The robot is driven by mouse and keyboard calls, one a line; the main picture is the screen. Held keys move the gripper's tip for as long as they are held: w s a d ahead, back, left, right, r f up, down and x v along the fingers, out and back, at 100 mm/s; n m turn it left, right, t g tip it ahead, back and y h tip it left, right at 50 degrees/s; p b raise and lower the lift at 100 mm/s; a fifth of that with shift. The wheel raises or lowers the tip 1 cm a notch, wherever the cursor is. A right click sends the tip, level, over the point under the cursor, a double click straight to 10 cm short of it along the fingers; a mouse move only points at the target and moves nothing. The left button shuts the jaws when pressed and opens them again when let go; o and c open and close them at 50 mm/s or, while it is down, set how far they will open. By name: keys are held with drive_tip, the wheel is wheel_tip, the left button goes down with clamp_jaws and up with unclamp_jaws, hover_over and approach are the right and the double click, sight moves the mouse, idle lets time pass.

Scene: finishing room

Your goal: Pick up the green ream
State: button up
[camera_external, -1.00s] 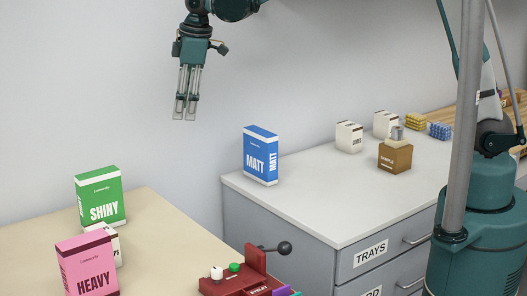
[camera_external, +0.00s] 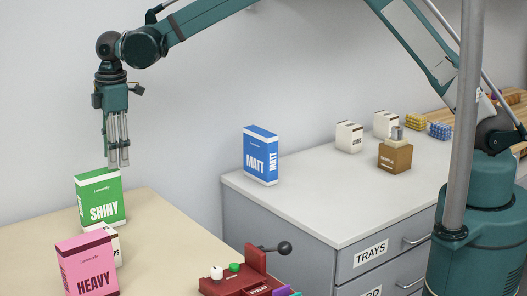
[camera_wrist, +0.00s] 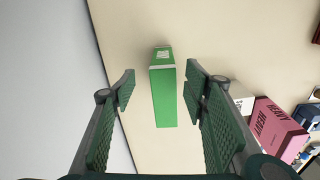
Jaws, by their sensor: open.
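The green ream (camera_external: 100,200), marked SHINY, stands upright on the cream table at the left of the external view. In the wrist view the green ream (camera_wrist: 164,92) is seen from above, between the two fingers with a gap on each side. My gripper (camera_external: 118,165) points down just above the top of the green ream, toward its right side in the external view. In the wrist view my gripper (camera_wrist: 160,82) is open, with nothing between its pads at their height that I can make out.
A pink HEAVY ream (camera_external: 88,265) and a small white box (camera_external: 117,247) stand near the green ream; the pink one also shows in the wrist view (camera_wrist: 275,128). A red lever tool (camera_external: 240,280) is on the table's right. A blue MATT ream (camera_external: 260,156) stands on the drawer unit.

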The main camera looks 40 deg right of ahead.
sight(97, 173)
drive_tip(key=shift+n, duration=0.6)
drive_tip(key=a+f, duration=0.1)
drive_tip(key=a, duration=0.1)
drive_tip(key=a+f, duration=0.3)
drive_tip(key=a, duration=0.1)
drive_tip(key=shift+s+f, duration=0.2)
drive_tip(key=shift+f, duration=0.05)
drive_tip(key=shift+f, duration=1.3)
drive_tip(key=shift+d+f, duration=0.1)
drive_tip(key=shift+f, duration=2.5)
clamp_jaws()
